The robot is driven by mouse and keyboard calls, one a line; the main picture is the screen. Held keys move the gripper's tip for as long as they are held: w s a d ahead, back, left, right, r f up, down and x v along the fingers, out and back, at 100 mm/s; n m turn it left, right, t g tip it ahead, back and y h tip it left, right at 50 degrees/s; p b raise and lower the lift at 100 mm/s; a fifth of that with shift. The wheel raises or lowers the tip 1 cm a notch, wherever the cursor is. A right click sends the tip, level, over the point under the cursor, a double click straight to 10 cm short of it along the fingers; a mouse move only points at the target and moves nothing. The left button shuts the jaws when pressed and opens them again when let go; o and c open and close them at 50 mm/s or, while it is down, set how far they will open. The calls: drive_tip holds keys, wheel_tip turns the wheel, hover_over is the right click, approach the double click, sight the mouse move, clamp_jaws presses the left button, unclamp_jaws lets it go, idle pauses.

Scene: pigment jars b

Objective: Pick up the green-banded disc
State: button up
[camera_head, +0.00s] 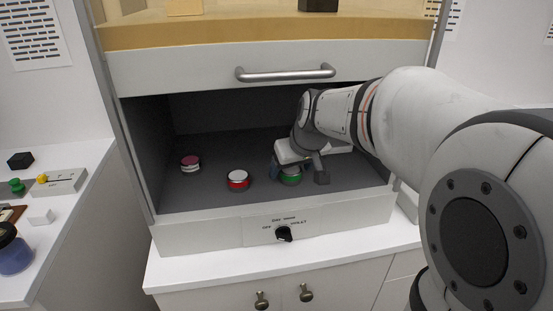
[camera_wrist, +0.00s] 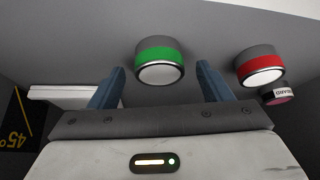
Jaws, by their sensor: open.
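The green-banded disc (camera_head: 290,176) stands on the dark floor of the hood, partly hidden by my gripper in the head view. In the wrist view the green-banded disc (camera_wrist: 160,62) has a grey side, a green band and a pale face. My gripper (camera_head: 298,176) is over and beside it, with the arm reaching in from the right. In the wrist view my gripper (camera_wrist: 162,80) is open, with one blue finger on each side of the disc and gaps between. I cannot tell whether the disc lies fully between the fingertips.
A red-banded disc (camera_head: 238,180) stands left of the green one, and a dark pink disc (camera_head: 190,163) is farther left. The raised sash with its handle (camera_head: 286,74) hangs above. A front sill with a black knob (camera_head: 284,234) borders the opening.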

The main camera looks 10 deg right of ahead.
drive_tip(key=shift+c, duration=0.2)
drive_tip(key=c, duration=1)
drive_tip(key=shift+c, duration=0.5)
drive_tip(key=shift+r, duration=0.25)
